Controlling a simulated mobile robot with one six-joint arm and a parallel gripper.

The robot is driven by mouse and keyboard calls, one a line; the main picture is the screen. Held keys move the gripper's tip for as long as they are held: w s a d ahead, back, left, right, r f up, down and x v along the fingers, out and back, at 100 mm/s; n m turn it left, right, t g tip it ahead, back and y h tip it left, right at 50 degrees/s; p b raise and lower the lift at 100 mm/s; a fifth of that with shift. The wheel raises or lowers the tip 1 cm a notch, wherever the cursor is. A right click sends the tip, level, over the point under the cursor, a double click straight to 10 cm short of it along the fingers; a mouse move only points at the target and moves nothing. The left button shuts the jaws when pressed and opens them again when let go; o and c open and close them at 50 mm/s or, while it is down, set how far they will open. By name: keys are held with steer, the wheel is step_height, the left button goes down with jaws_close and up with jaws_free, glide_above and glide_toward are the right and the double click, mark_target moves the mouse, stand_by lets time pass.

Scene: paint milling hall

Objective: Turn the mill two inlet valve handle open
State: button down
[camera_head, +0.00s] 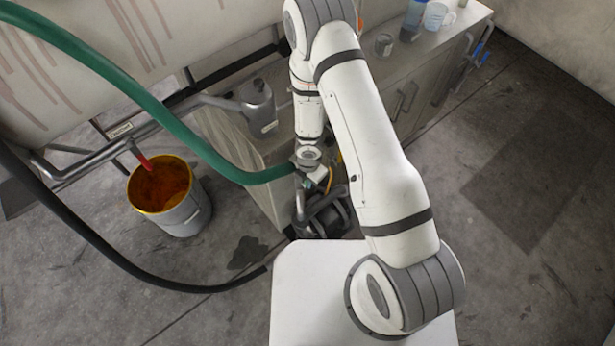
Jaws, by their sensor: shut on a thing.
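My gripper (322,212) is low in the middle of the camera_head view, under my white arm. It is dark and small here, among dark machine parts beside the cabinet. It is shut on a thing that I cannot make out. A red handle (141,158) shows at the left, on a grey pipe above a bucket, well apart from my gripper. A small label (119,131) sits on the pipework near it, too small to read. I cannot tell which handle belongs to the mill two inlet valve.
A thick green hose (160,113) runs down to beside my wrist. A black hose (130,272) curves over the floor. A bucket (184,217) with orange contents stands at the left. A grey cabinet (425,85) is behind my arm. The floor at the right is clear.

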steer(key=shift+d, duration=0.15)
steer(key=c, duration=1.6)
jaws_free()
steer(key=shift+w, duration=0.1)
steer(key=shift+o, duration=1.1)
steer(key=shift+r, duration=0.1)
step_height(320, 180, up, 8)
steer(key=p, duration=0.7)
steer(key=shift+p, duration=0.4)
